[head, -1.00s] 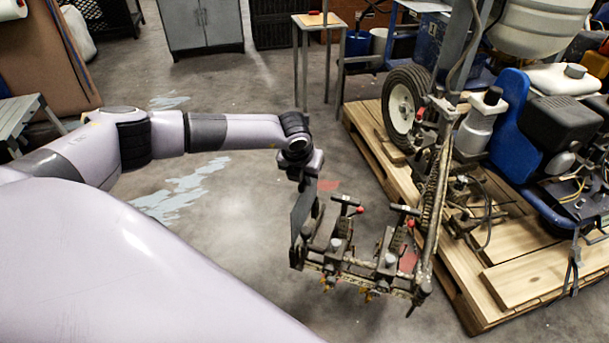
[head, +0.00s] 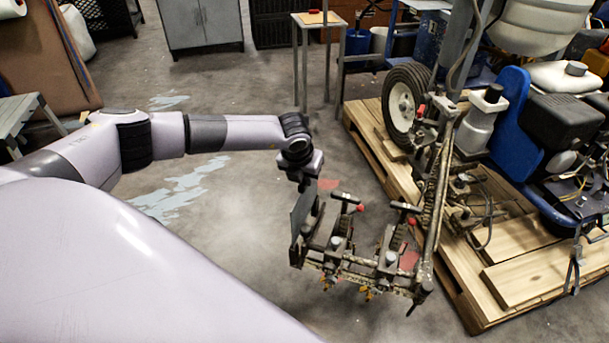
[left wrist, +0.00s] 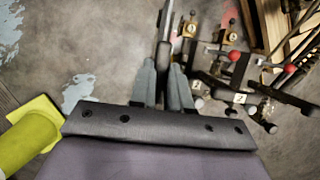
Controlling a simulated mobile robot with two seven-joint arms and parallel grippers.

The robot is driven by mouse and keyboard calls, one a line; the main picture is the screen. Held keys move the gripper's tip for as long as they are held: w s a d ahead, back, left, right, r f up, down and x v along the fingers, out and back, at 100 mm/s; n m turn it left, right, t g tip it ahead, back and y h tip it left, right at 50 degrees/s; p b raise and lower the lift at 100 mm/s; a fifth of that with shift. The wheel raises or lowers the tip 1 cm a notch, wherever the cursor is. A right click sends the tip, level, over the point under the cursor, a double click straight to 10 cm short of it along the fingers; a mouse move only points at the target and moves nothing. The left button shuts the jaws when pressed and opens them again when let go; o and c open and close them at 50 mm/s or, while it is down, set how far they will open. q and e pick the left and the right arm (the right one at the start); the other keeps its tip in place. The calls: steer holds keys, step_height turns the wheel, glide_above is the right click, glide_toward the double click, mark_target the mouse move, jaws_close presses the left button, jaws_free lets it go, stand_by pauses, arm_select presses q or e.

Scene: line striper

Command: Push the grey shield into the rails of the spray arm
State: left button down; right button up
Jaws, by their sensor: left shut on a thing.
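My left gripper (head: 306,184) is shut on the grey shield (head: 301,214), a thin dark plate held upright by its top. In the left wrist view the shield (left wrist: 166,45) shows nearly edge-on between the two fingers (left wrist: 165,88). The spray arm (head: 355,268) is the low metal frame carrying clamps, red-tipped levers and nozzles. The shield is at the left end of this frame, its lower edge close to the left side. I cannot tell whether it touches the rails or how deep it sits; the rails are not distinct. My right gripper is out of view.
A small table (head: 318,19) stands behind. The floor left of the shield is clear.

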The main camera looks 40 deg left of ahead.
arm_select(q)
steer(key=shift+f, duration=0.3)
steer(key=shift+b, duration=0.3)
stand_by(0.4)
steer(key=shift+f, duration=0.2)
steer(key=shift+f+b, duration=0.35)
steer(key=shift+b, duration=0.1)
steer(key=shift+s+a+f+b, duration=0.1)
steer(key=shift+f+b, duration=0.5)
steer(key=shift+f, duration=0.05)
steer(key=shift+f+b, duration=0.3)
steer(key=shift+f, duration=0.05)
stand_by(0.7)
